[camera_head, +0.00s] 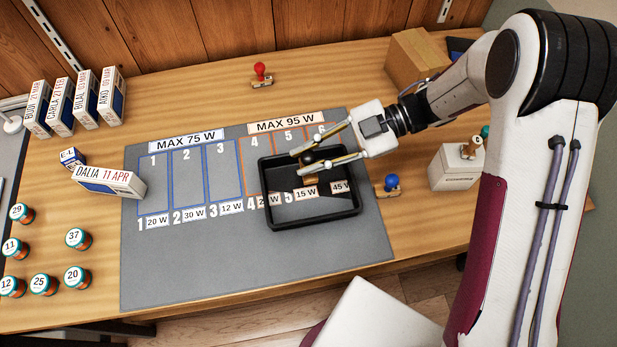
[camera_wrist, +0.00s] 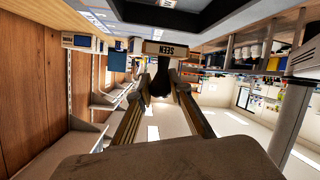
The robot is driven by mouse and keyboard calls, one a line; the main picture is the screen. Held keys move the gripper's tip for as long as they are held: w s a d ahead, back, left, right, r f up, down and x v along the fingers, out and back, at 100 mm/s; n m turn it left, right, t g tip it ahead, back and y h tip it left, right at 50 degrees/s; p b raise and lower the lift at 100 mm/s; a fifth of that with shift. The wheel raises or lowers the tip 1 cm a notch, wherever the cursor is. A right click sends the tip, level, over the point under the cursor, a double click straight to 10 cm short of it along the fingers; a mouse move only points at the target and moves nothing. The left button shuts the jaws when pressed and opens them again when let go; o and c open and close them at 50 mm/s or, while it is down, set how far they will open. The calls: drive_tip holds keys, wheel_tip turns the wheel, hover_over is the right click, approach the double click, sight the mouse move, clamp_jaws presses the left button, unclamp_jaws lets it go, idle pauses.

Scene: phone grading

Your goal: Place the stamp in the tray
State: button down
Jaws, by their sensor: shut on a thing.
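A stamp with a black handle (camera_head: 308,158) and a wooden base is held in my gripper (camera_head: 301,162), which is shut on the handle. The black tray (camera_head: 355,205) lies on the grey mat. The stamp appears over the tray's inside in the head view; whether its base touches the tray floor cannot be told. The tray's dark edge (camera_wrist: 225,25) also shows in the wrist view.
A red-handled stamp (camera_head: 260,77) stands behind the mat (camera_head: 230,265). A blue-handled stamp (camera_head: 387,186) stands close to the tray's right. A white box (camera_head: 453,172) with stamps on top is farther right. A DALIA box (camera_head: 108,181) overlaps the mat's left edge. The mat's front is clear.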

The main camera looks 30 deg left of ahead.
drive_tip(key=shift+f, duration=2.6)
drive_tip(key=shift+f, duration=0.1)
drive_tip(key=shift+f, duration=1.8)
drive_tip(key=c, duration=1.8)
unclamp_jaws()
drive_tip(key=shift+f, duration=0.15)
drive_tip(key=shift+c, duration=0.2)
drive_tip(key=shift+r, duration=0.2)
drive_tip(key=v, duration=1.2)
